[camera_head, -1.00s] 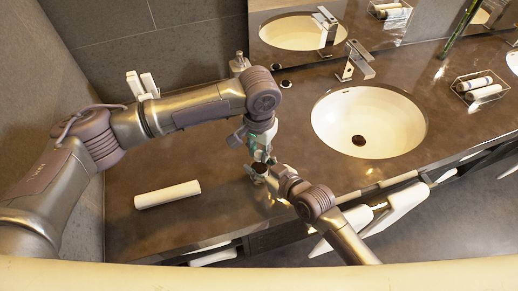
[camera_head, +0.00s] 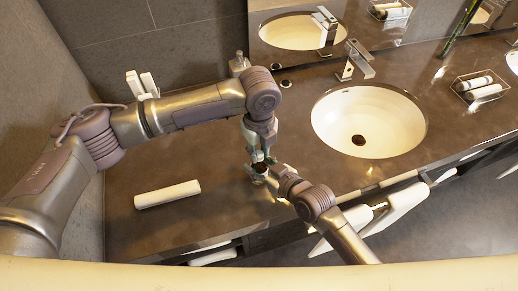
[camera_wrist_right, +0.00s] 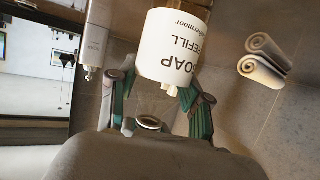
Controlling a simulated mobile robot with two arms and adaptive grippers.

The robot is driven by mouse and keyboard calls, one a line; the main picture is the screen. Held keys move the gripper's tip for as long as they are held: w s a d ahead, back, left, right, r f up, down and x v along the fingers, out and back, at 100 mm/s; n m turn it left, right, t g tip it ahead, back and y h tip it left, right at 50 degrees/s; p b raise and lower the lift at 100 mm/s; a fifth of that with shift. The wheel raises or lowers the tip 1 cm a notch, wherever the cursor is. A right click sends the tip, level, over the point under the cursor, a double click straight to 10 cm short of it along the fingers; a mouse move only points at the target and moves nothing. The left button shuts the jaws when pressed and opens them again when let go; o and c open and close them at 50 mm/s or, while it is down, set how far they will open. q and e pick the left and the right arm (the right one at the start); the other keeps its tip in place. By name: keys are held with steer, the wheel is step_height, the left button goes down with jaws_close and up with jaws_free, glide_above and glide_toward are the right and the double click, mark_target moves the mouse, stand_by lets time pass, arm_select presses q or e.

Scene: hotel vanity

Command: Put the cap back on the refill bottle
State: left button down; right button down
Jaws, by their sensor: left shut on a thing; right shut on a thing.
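The refill bottle (camera_wrist_right: 172,42) has a white label reading "SOAP REFILL" and shows large between my right gripper's green fingers in the right wrist view. The lettering is upside down there. In the head view my right gripper (camera_head: 268,177) is low over the front counter, shut on the bottle, which is mostly hidden. My left gripper (camera_head: 259,157) points down from above with its fingers shut around a small dark piece (camera_head: 260,168), apparently the cap, at the bottle's top. Whether the cap touches the bottle neck is hidden by the fingers.
A rolled white towel (camera_head: 168,194) lies on the counter to the left. A sink (camera_head: 385,100) with a faucet (camera_head: 356,60) is to the right. A metal dispenser (camera_head: 238,62) stands at the back, and a wire tray (camera_head: 459,93) of rolls is far right.

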arm_select(q)
steer(key=c, duration=0.9)
jaws_free()
steer(key=shift+o, duration=0.2)
steer(key=shift+r, duration=0.15)
step_height(320, 180, up, 12)
arm_select(e)
steer(key=shift+c, duration=2.1)
jaws_free()
steer(key=v, duration=1.2)
